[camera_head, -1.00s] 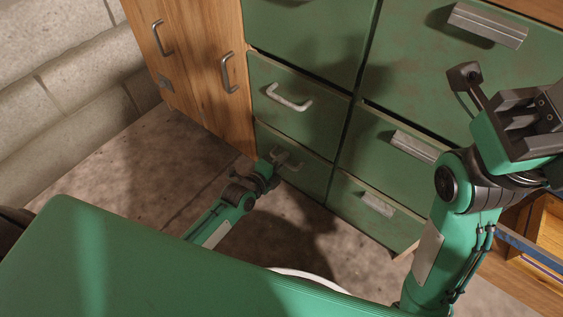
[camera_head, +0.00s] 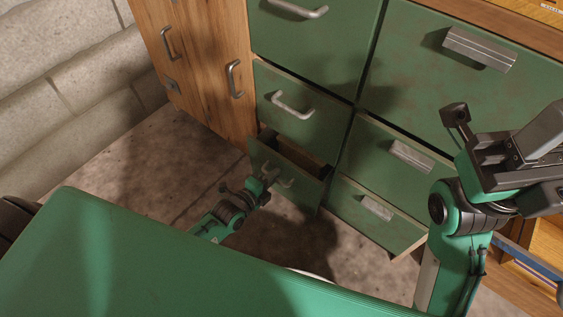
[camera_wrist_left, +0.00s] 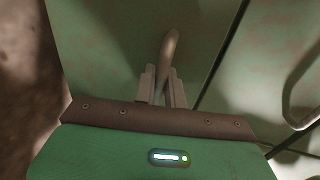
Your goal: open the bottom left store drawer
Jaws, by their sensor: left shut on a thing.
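The bottom left store drawer (camera_head: 262,160) is green with a bare metal handle and stands partly open, its dark inside showing behind the front. My left gripper (camera_head: 268,182) is at this drawer's front, low near the floor. In the left wrist view the gripper's fingers (camera_wrist_left: 160,88) are shut on the drawer handle (camera_wrist_left: 170,48), a curved grey bar. My right gripper (camera_head: 462,125) is raised in front of the right-hand drawers, away from the bottom left drawer; its fingertips are not clear.
Above it is another green drawer (camera_head: 304,104), closed. The bottom right drawer (camera_head: 350,198) has a boxy handle. A wooden cupboard (camera_head: 205,65) stands to the left. Bare stone floor (camera_head: 150,165) lies in front and left. My green body fills the lower foreground.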

